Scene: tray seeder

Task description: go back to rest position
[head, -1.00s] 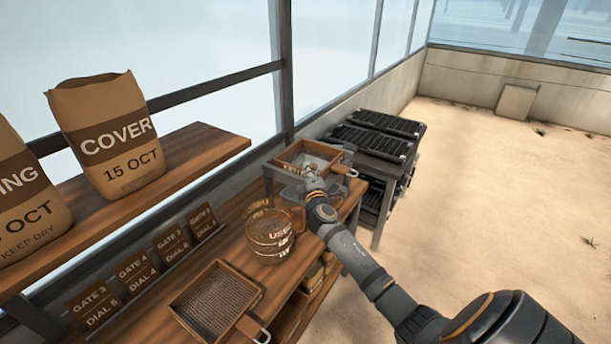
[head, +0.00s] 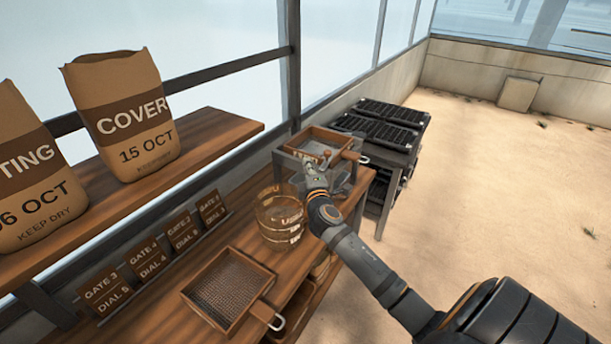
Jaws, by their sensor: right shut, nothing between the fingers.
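My right gripper (head: 313,168) is at the far end of the bench, just in front of the wooden seeder box (head: 296,152) on its grey stand. It is shut and empty. Its fingertips are small and partly overlap the box's near side, so I cannot tell whether they touch it. My right arm reaches in from the lower right, over the bench's right edge. My left gripper is not in view.
A wooden sieve tray (head: 190,291) lies nearer on the bench. Label cards (head: 146,262) line the wall under a shelf (head: 226,136) with paper sacks (head: 127,112). Black trays (head: 385,127) stand beyond; the sandy floor at right is open.

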